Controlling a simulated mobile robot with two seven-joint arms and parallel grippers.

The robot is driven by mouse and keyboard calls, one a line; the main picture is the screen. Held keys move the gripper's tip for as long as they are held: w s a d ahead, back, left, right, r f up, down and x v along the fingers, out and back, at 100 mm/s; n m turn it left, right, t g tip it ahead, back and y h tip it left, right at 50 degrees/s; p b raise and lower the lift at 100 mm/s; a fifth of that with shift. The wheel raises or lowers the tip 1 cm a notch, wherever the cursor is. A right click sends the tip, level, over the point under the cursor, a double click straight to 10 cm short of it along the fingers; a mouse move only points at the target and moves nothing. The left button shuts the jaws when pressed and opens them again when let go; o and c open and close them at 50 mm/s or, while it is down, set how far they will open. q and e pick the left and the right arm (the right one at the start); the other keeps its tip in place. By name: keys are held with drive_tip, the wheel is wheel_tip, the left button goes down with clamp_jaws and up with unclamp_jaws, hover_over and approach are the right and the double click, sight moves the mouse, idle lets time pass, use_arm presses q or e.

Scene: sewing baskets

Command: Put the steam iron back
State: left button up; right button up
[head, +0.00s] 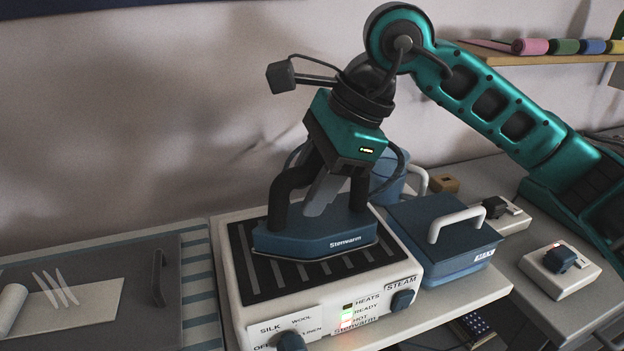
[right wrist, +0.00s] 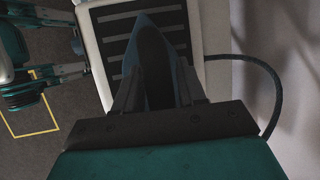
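The steam iron (head: 315,240), blue with a dark handle, sits flat on the dark striped rest plate of the white steam station (head: 228,262). My right gripper (head: 325,200) reaches down over the iron from above. In the right wrist view its fingers (right wrist: 158,85) flank the dark handle closely on both sides and look shut on it. The iron (right wrist: 150,30) points away along the plate there. Teal and dark parts that look like my left arm show at the left edge of the right wrist view; its finger opening is too small to tell.
A blue box with a white handle (head: 440,238) stands close right of the station. Small white switch boxes (head: 560,272) stand further right. A grey tray (head: 140,290) with white items lies left. A shelf with coloured rolls (head: 530,46) is at upper right. A cable loops behind the iron.

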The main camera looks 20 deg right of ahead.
drive_tip(key=shift+o, duration=1.4)
drive_tip(key=shift+r, duration=0.1)
drive_tip(key=p+v, duration=0.1)
drive_tip(key=v, duration=1.1)
drive_tip(key=shift+p, duration=0.3)
drive_tip(key=shift+s, duration=0.1)
